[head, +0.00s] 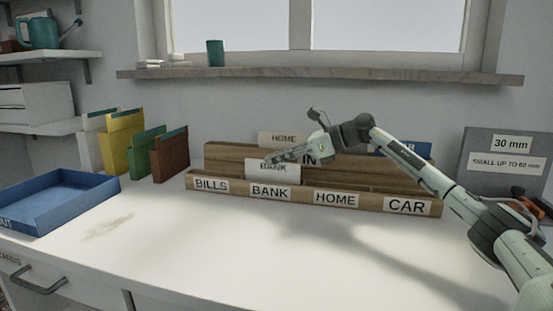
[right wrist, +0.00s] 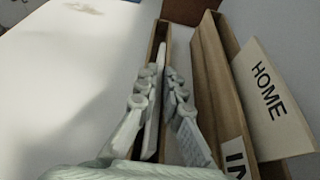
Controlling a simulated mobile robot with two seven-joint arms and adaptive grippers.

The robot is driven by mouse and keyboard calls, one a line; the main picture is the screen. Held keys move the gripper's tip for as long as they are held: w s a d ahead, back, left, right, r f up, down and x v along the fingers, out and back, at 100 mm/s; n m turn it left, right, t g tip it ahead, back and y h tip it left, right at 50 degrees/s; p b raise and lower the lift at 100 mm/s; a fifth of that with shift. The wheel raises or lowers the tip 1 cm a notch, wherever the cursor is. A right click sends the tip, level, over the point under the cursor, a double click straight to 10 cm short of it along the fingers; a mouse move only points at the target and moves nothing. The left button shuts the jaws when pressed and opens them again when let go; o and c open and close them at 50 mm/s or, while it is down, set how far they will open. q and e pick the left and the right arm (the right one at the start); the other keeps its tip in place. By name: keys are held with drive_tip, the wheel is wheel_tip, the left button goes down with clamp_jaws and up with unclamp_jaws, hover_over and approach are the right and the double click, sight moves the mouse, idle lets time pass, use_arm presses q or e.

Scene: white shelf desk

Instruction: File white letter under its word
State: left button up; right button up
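The white letter (head: 273,174) marked BANK stands upright in the front row of the wooden sorter (head: 232,197), behind the BANK label (head: 270,191). My right gripper (head: 272,160) is at its top edge. In the right wrist view my right gripper's fingers (right wrist: 161,76) are apart, on either side of the letter's thin white edge (right wrist: 160,55) in the slot. The lower part of the letter is hidden by the sorter's front. My left gripper is not in view.
Behind, the IN row holds a HOME letter (head: 284,138) and a blue card (head: 418,148) partly hidden by my arm. The front also has BILLS, HOME and CAR labels. A blue tray (head: 70,215) and coloured files stand left. The desk's front is clear.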

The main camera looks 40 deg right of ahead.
drive_tip(key=o, duration=0.4)
drive_tip(key=shift+v, duration=6)
